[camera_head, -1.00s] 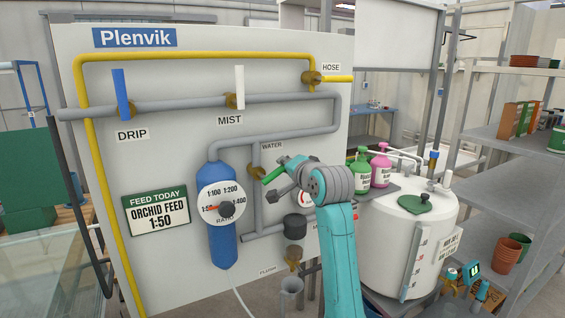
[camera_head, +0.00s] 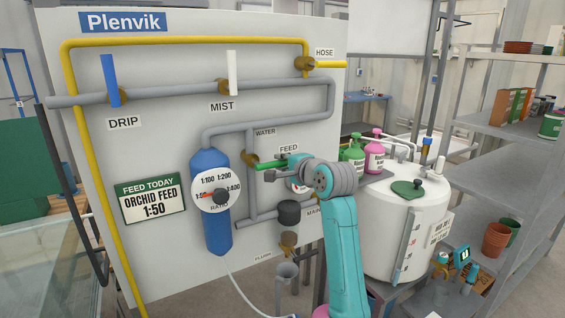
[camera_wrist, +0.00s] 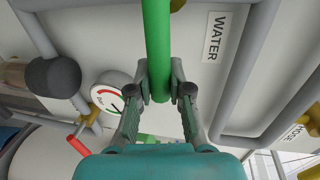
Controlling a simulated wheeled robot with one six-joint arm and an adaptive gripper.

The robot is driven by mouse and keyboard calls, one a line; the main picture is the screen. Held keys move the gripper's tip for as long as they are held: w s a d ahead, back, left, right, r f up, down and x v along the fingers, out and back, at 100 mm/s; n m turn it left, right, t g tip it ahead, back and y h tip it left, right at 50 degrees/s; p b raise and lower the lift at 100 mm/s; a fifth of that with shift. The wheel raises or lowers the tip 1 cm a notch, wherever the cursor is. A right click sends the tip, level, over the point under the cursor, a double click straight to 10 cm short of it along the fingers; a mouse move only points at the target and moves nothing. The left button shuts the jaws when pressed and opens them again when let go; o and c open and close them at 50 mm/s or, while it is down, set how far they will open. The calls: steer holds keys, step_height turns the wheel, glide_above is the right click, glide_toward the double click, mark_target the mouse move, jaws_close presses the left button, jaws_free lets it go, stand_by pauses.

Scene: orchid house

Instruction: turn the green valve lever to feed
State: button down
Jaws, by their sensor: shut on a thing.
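The green valve lever (camera_head: 268,166) sits on a brass valve on the grey vertical pipe of the panel. It lies nearly level, pointing right, just below the FEED label (camera_head: 288,148). The WATER label (camera_head: 265,132) is above the valve. My gripper (camera_head: 287,164) is at the lever's right part, partly hidden by my wrist. In the wrist view, the fingers of my gripper (camera_wrist: 160,92) are closed around the green lever (camera_wrist: 156,35), one on each side.
A round gauge (camera_wrist: 112,92) and a dark round knob (camera_head: 289,212) are close below my gripper. The blue cylinder with its ratio dial (camera_head: 215,190) stands left. Green (camera_head: 353,155) and pink (camera_head: 374,156) bottles and a white tank (camera_head: 395,235) are right.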

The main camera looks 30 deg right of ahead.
steer(key=c, duration=1.1)
jaws_free()
steer(key=shift+o, duration=0.2)
steer(key=s+r, duration=0.2)
steer(key=s, duration=0.9)
steer(key=shift+s, duration=0.4)
steer(key=shift+r, duration=0.1)
